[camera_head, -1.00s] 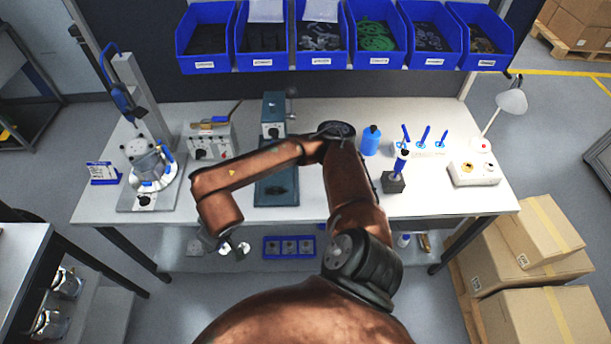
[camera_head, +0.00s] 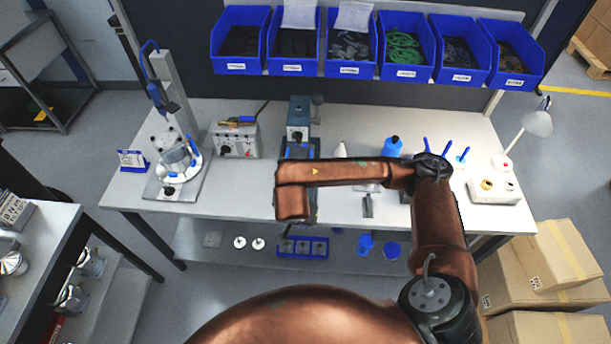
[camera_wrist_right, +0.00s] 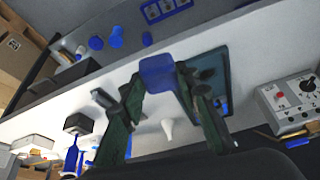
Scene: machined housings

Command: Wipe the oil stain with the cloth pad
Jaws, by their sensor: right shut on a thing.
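The cloth pad (camera_wrist_right: 158,73) is a small blue block in the right wrist view. My right gripper (camera_wrist_right: 158,80) is shut on it, one dark finger on each side. The oil stain (camera_wrist_right: 207,74) looks like a dark patch on the teal plate (camera_wrist_right: 213,57) of a bench machine. The pad appears beside this plate in the picture; I cannot tell its height or whether it touches. In the head view my right forearm covers most of the plate and the stain, and the gripper is largely hidden near the bench's front edge. My left gripper is not in view.
The teal machine (camera_head: 299,112) stands mid-bench. A grey control box (camera_head: 236,141) and a clamp fixture (camera_head: 172,160) are to its left. A blue bottle (camera_head: 393,147), blue-handled tools and a lamp (camera_head: 538,122) are to its right. Blue bins (camera_head: 350,72) hang behind.

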